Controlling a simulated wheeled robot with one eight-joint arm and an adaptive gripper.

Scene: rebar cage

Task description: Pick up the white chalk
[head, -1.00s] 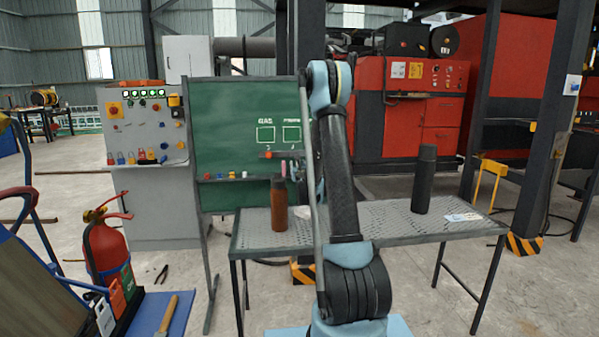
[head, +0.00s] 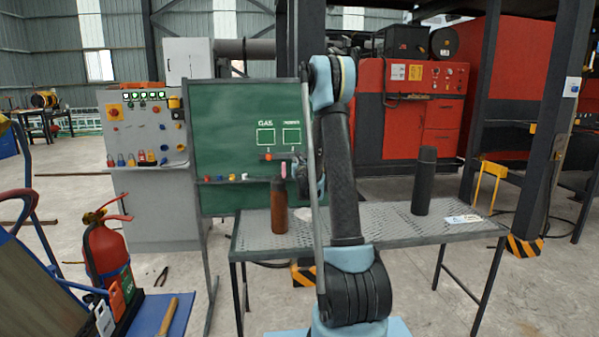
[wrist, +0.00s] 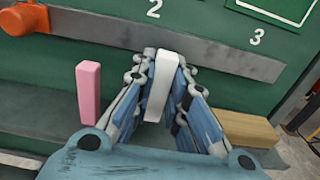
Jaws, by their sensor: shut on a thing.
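The white chalk (wrist: 158,88) is an upright white stick in the middle of the wrist view. It stands between the two fingers of my gripper (wrist: 161,72), which are shut on it from both sides. In the head view my arm mostly hides the gripper, and I cannot make out the white chalk there.
The green board (head: 235,125) is close behind the gripper, with a grey metal strip (wrist: 200,52) across it. A wooden block (wrist: 248,130) lies right of the fingers, an orange thing (wrist: 25,18) upper left. A brown bottle (head: 279,207) and dark flask (head: 424,181) stand on the perforated table (head: 385,222).

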